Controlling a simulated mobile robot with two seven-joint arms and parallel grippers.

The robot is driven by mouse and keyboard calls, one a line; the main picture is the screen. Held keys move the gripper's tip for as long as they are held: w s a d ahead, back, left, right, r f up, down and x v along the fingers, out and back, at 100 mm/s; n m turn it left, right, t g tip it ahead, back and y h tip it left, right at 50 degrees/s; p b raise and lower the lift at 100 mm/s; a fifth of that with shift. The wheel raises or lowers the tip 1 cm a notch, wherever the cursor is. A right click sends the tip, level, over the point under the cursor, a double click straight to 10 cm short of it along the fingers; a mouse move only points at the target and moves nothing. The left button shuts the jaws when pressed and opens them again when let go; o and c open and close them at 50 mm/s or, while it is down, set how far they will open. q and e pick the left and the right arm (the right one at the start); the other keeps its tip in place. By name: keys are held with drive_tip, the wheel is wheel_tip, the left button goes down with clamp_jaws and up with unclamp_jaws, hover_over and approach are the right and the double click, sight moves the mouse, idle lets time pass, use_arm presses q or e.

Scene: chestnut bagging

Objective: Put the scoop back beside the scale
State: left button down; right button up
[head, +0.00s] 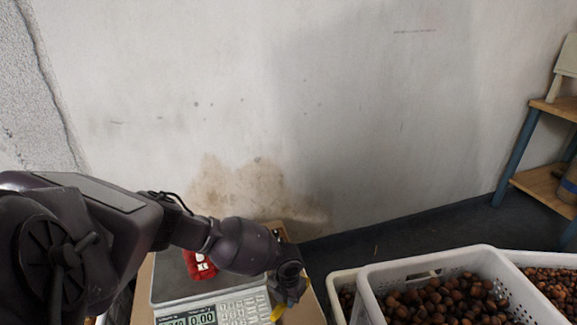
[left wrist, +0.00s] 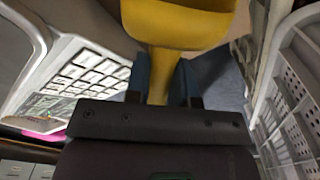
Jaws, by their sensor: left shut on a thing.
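My left gripper (head: 287,291) is at the right edge of the scale (head: 170,284), above the table. It is shut on the yellow scoop, of which only a small part (head: 278,311) shows below the gripper in the head view. In the left wrist view the yellow scoop (left wrist: 180,25) is large, and its handle runs down between the two fingers (left wrist: 160,85). The scale's keypad (left wrist: 85,72) lies to the left there. I cannot tell whether the scoop touches the table. My right gripper is not in view.
A red packet (head: 198,266) lies on the scale, whose display reads 0.00. White crates of chestnuts (head: 365,290) stand to the right; a crate wall (left wrist: 290,100) is close in the left wrist view. A shelf (head: 540,180) stands far right, the wall behind.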

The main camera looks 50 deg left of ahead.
use_arm(q)
wheel_tip(320, 180, down, 4)
drive_tip(key=shift+s+r+b, duration=0.1)
drive_tip(key=shift+s+b, duration=0.05)
drive_tip(key=shift+b, duration=0.5)
drive_tip(key=shift+f, duration=0.25)
drive_tip(key=shift+w+r, duration=0.2)
drive_tip(key=shift+s+f, duration=0.1)
drive_tip(key=shift+f, duration=0.2)
drive_tip(key=shift+f+b, duration=0.2)
drive_tip(key=shift+b, duration=0.15)
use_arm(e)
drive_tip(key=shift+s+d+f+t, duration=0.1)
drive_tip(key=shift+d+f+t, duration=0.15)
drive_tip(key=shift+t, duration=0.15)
use_arm(q)
drive_tip(key=shift+f, duration=0.2)
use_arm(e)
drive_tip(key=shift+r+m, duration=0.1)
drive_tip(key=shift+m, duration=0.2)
use_arm(q)
drive_tip(key=c, duration=1)
unclamp_jaws()
drive_tip(key=shift+r, duration=0.1)
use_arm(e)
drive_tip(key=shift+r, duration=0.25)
